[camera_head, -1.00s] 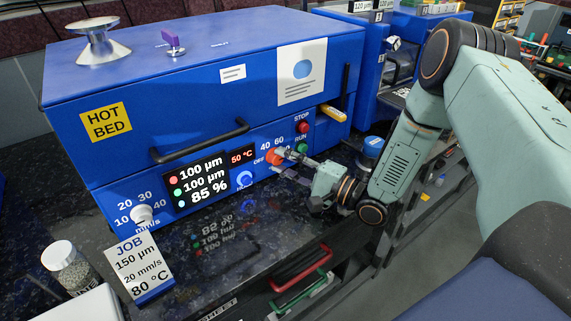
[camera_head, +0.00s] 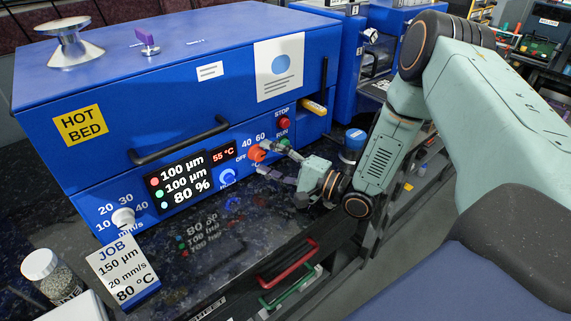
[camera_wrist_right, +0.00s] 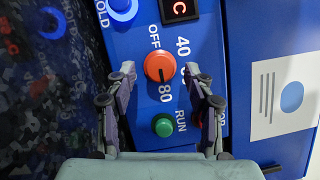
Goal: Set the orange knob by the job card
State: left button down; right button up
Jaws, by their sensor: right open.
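The orange knob (camera_head: 257,152) is on the blue hot bed's front; it also shows in the right wrist view (camera_wrist_right: 158,66), its dark mark toward the 80. My right gripper (camera_head: 270,160) is open, its fingertips on either side of the knob in the wrist view and apart from it there. The job card (camera_head: 124,269) reads 150 µm, 20 mm/s and 80 °C. The small red display (camera_head: 222,156) reads 55 °C. The larger display (camera_head: 179,181) reads 100 µm, 100 µm and 80 %. My left gripper is out of view.
The green RUN button (camera_wrist_right: 163,126) and the red STOP button (camera_head: 283,123) are close to the knob. A jar (camera_head: 45,270) stands left of the card.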

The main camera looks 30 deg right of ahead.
jog(key=v, duration=1.1)
jog(key=shift+s+d, duration=0.1)
jog(key=shift+s, duration=0.1)
dwell(0.4)
jog(key=shift+s, duration=0.1)
